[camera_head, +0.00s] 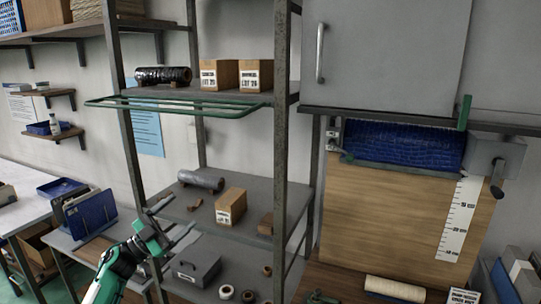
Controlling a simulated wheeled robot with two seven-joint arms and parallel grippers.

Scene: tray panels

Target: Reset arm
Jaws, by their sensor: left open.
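My left gripper (176,218) shows at lower left of centre, in front of the metal shelf rack (280,150). Its arm comes in from the bottom left, with green and white links. Its two dark fingers are apart and nothing shows between them. A small carton (231,206) and a dark roll (201,180) lie on the middle shelf behind it. A grey box with a handle (193,271) stands on the lower shelf, just right of the arm. My right gripper does not show.
A green rail frame (180,106) juts out from the upper shelf. Two cartons (219,75) and a black roll (163,75) sit there. A wooden board with a blue roll (405,145) hangs at right. Blue folders (90,215) stand on the left table.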

